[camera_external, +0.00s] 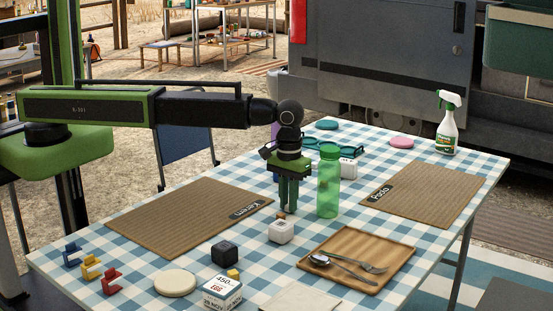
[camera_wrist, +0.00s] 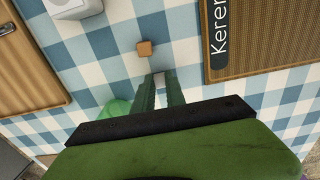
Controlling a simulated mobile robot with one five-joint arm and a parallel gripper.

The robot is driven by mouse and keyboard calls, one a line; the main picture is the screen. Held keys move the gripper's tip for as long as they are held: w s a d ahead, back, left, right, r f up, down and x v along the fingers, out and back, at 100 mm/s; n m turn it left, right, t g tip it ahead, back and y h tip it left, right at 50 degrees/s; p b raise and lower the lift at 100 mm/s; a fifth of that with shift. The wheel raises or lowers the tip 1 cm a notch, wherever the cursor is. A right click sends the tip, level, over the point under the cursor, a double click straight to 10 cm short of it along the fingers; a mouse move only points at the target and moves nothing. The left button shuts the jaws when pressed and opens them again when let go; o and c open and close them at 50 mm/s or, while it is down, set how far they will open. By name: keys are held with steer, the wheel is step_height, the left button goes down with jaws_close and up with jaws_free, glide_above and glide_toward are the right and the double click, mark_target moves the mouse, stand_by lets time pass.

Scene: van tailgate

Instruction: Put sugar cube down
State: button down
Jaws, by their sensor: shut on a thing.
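My gripper (camera_external: 287,209) points straight down, low over the checked table, between the green bottle and the Keren mat. In the wrist view its two fingers (camera_wrist: 160,80) are close together with a narrow gap. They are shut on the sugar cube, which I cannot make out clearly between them. A small brown cube (camera_wrist: 145,48) shows just beyond the fingertips in the wrist view. The brown cube (camera_external: 281,215) is right by the fingertips in the outside view and looks to be on the cloth.
A green bottle (camera_external: 328,188) stands close right of my gripper. A white block (camera_external: 281,232) sits just in front. The Keren mat (camera_external: 190,215) is left, a wooden tray (camera_external: 385,283) with cutlery front right. A black cube (camera_external: 224,253) stands front left.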

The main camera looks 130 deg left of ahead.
steer(key=shift+f, duration=0.2)
steer(key=c, duration=1.4)
jaws_free()
steer(key=shift+r, duration=0.1)
steer(key=shift+o, duration=0.2)
step_height(320, 180, up, 12)
steer(key=p, duration=1.2)
steer(key=shift+r, duration=0.15)
